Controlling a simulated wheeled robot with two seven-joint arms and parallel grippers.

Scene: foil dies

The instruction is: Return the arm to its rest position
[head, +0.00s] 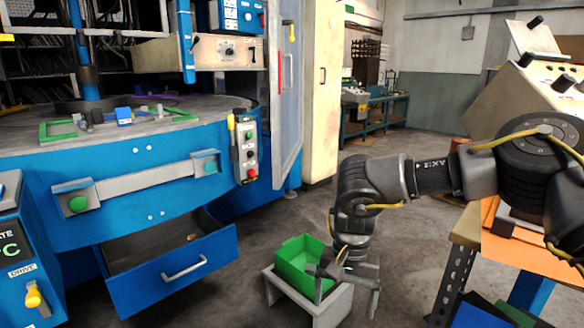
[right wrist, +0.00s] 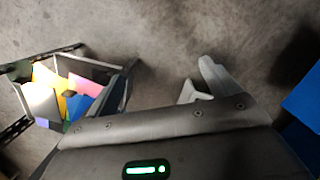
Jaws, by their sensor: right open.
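My right arm comes in from the right in the head view and bends down at the elbow. Its right gripper (head: 347,285) hangs low, at the right side of a green bin (head: 298,262), and partly covers the bin and its stand. The jaws are apart, and I see nothing held between them. In the right wrist view a pale finger (right wrist: 212,78) shows over bare floor. Whether the gripper touches the bin or stand is unclear. My left gripper is out of view.
The green bin stands on a grey stand (head: 325,312). A blue press (head: 130,160) with an open drawer (head: 172,268) is at left. A workbench (head: 466,228) stands at right. A bin of coloured sheets (right wrist: 118,98) shows in the wrist view. Middle floor is clear.

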